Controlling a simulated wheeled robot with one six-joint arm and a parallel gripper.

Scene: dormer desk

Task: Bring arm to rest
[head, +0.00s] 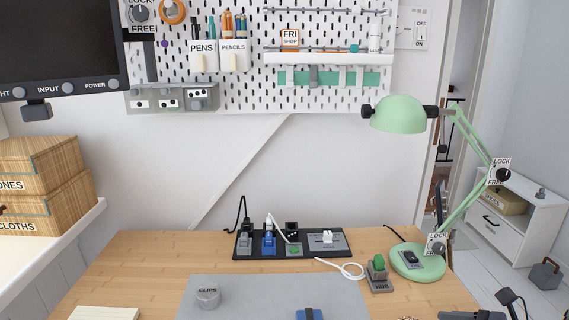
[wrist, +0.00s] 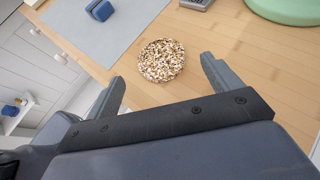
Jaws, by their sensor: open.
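My gripper (wrist: 165,88) shows in the wrist view with its two fingers spread wide apart and nothing between them. It hangs over the front edge of the wooden desk (wrist: 205,60). A round, speckled coaster-like disc (wrist: 161,60) lies on the desk just beyond the fingertips, apart from them. In the head view, dark parts at the bottom right corner may be part of my arm; the fingers cannot be made out there.
A green lamp (head: 418,262) stands at the desk's right. A power strip board (head: 290,243) with plugs lies at the back. A grey mat (head: 260,295) bears a clips pot (head: 208,297) and a blue item (head: 309,314). The desk's left part is mostly clear.

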